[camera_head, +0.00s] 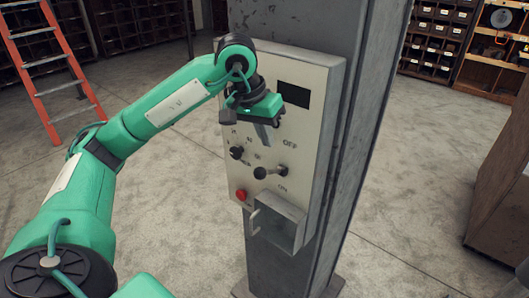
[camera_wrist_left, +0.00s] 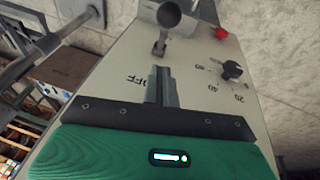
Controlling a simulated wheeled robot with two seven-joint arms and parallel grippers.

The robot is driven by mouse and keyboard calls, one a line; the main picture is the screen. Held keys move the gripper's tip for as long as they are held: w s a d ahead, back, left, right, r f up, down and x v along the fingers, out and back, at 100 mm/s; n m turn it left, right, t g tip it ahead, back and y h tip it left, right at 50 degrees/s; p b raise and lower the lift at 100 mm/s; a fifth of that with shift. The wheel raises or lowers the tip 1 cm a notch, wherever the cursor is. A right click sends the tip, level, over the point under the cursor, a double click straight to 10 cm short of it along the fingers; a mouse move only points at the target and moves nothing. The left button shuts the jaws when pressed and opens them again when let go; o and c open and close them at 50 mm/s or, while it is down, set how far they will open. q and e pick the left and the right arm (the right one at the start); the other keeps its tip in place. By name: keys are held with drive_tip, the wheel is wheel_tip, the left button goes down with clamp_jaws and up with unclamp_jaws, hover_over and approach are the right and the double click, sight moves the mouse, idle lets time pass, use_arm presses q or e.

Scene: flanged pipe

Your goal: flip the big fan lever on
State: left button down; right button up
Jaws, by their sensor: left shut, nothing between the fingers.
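The lever (camera_head: 261,172) has a dark round knob on a short stem and juts out from a pale control panel (camera_head: 318,110), between the OFF and ON marks. In the left wrist view the lever (camera_wrist_left: 168,15) is at the top, beyond my fingertips, with its base near the OFF mark. My left gripper (camera_head: 267,143) is above the lever in front of the panel, its fingers together and empty, pointing down. The fingers (camera_wrist_left: 161,72) also show in the left wrist view, with a gap between them and the lever knob. My right gripper is out of view.
A dial (camera_head: 237,152) and a red button (camera_head: 241,195) sit left of the lever. An open metal box (camera_head: 284,215) with a handle juts out below it. The panel is on a grey column (camera_head: 375,60). An orange ladder (camera_head: 45,60) stands far left.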

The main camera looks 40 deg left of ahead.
sight(271, 171)
use_arm(q)
drive_tip(key=f, duration=0.1)
drive_tip(key=s+f+p, duration=0.1)
drive_tip(key=f, duration=0.1)
drive_tip(key=f+p, duration=0.1)
drive_tip(key=shift+s+d+f, duration=0.4)
